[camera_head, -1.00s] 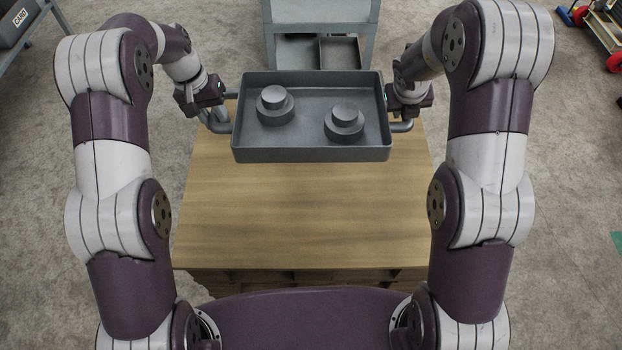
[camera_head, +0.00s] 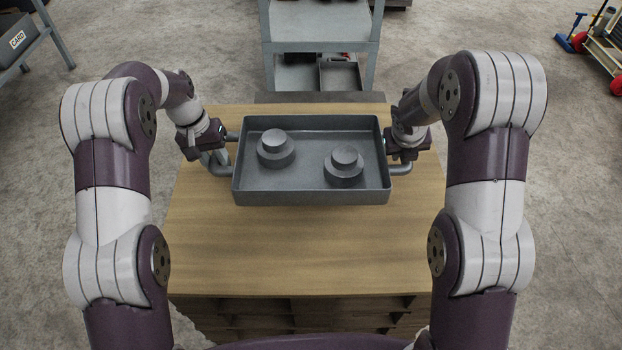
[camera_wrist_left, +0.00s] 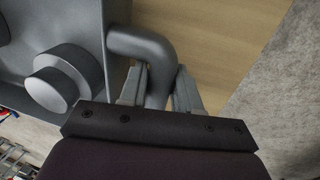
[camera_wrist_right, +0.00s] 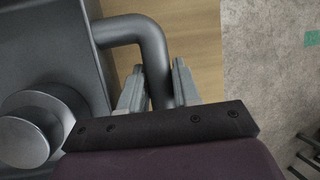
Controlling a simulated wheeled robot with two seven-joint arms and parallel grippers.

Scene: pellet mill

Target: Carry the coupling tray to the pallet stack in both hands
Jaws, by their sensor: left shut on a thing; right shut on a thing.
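The grey coupling tray (camera_head: 312,197) is level over the wooden top of the pallet stack (camera_head: 300,255); I cannot tell if it touches. Two stepped round couplings, one at left (camera_head: 276,149) and one at right (camera_head: 344,167), stand inside it. My left gripper (camera_head: 218,160) is at the tray's left side, and in the left wrist view its fingers (camera_wrist_left: 159,90) are shut on the bent handle (camera_wrist_left: 150,48). My right gripper (camera_head: 394,158) is at the right side, and in the right wrist view its fingers (camera_wrist_right: 158,88) are shut on the other handle (camera_wrist_right: 135,28).
A grey shelf cart (camera_head: 320,40) stands behind the stack. A bench with a labelled grey box (camera_head: 14,38) is at the far left. A cart with red wheels (camera_head: 605,45) is at the far right. The stack's near top is bare, with open floor on both sides.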

